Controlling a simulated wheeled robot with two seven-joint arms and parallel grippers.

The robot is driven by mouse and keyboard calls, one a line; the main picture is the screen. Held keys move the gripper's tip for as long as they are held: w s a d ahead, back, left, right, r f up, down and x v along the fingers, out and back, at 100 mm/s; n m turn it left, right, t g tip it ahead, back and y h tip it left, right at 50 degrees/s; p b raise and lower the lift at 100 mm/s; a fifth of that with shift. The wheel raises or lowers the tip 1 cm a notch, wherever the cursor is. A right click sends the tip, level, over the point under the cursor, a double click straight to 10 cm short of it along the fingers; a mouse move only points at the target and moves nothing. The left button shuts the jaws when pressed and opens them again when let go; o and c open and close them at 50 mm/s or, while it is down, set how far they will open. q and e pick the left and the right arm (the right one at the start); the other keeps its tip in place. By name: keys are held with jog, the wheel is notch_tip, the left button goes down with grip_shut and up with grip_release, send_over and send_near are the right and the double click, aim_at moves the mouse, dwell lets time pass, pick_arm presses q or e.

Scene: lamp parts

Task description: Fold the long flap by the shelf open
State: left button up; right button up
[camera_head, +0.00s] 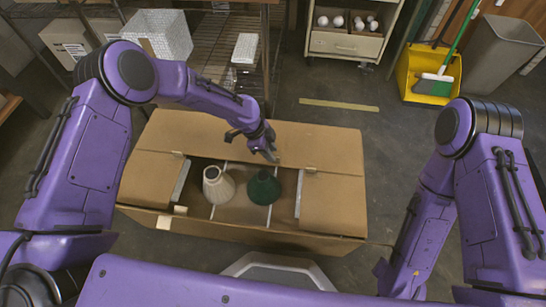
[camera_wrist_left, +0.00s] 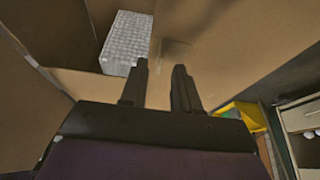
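An open-topped cardboard box (camera_head: 270,235) holds a cream lampshade (camera_head: 217,185) and a dark green lampshade (camera_head: 263,187) among white dividers. The long flap by the shelf (camera_head: 210,132) lies along the box's far side; I cannot tell its exact angle. My left gripper (camera_head: 272,154) is at this flap's near edge, above the opening. In the left wrist view my left gripper's fingers (camera_wrist_left: 161,88) are apart with a gap between them, against brown cardboard (camera_wrist_left: 225,45). Contact cannot be told. My right arm reaches down at the right; its gripper is hidden.
A wire shelf (camera_head: 215,60) with a white basket (camera_head: 160,35) stands behind the box. A cabinet (camera_head: 347,42), a yellow dustpan (camera_head: 425,75) and a grey bin (camera_head: 500,50) are at the back right. The floor right of the box is clear.

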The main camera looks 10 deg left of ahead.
pick_arm(q)
jog(key=shift+x, duration=1.5)
grip_shut()
